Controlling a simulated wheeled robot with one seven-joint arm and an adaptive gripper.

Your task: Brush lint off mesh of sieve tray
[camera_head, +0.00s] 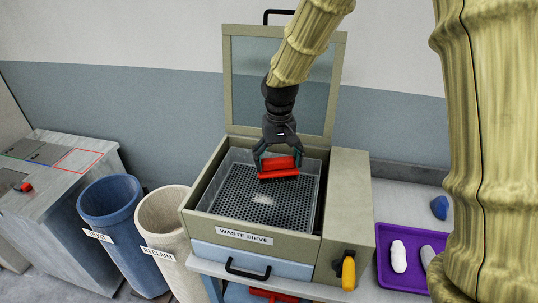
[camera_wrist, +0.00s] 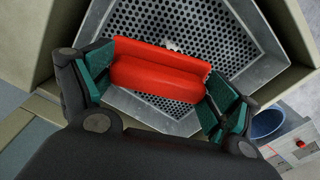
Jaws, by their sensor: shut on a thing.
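The sieve tray (camera_head: 314,186) sits inside an open box labelled WASTE SIEVE, its dark perforated mesh facing up. A pale patch of lint (camera_head: 262,199) lies near the middle of the mesh. My gripper (camera_head: 278,164) is shut on a red brush (camera_head: 279,174) and holds it over the back part of the mesh. In the wrist view the brush (camera_wrist: 160,70) lies between the green finger pads, and a bit of lint (camera_wrist: 172,45) shows just past its edge. The bristles are hidden, so I cannot tell whether they touch the mesh.
The box's glazed lid (camera_head: 337,90) stands open behind my gripper. Left are a blue bin (camera_head: 112,200) and a cream RECLAIM bin (camera_head: 165,215). Right are a yellow handle (camera_head: 348,272), a purple tray (camera_head: 385,240) with pale lumps, and a blue lump (camera_head: 440,207).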

